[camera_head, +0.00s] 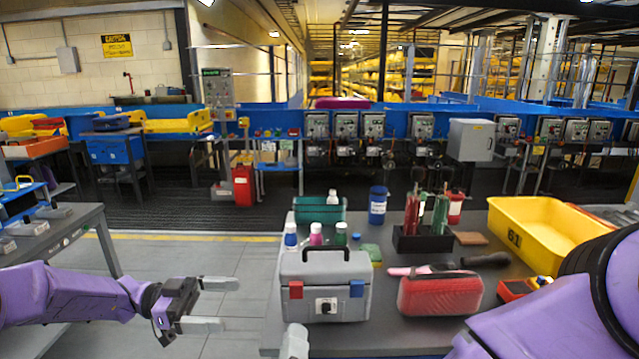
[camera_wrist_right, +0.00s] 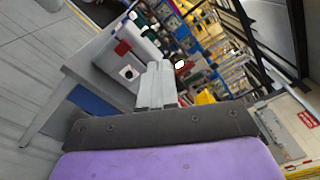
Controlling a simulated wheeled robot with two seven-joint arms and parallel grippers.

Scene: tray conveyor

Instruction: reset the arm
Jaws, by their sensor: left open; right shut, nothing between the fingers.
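My left gripper (camera_head: 214,304) comes in from the left, over the floor beside the table. Its two fingers are spread apart with nothing between them. My right gripper (camera_head: 293,343) shows only as grey fingertips at the bottom of the head view, at the table's front left edge and just in front of the grey toolbox (camera_head: 345,268). In the right wrist view the fingers (camera_wrist_right: 157,84) are pressed together and empty. The toolbox (camera_wrist_right: 122,48) stands beyond them there. The rest of the right gripper is out of the head view.
The grey table (camera_head: 375,338) holds a red case (camera_head: 440,294), a yellow bin (camera_head: 507,236), a dark tool holder (camera_head: 410,241), a teal bin (camera_head: 312,204) and several bottles. Another grey table (camera_head: 88,226) stands at the left. Open floor (camera_head: 180,258) lies between the tables.

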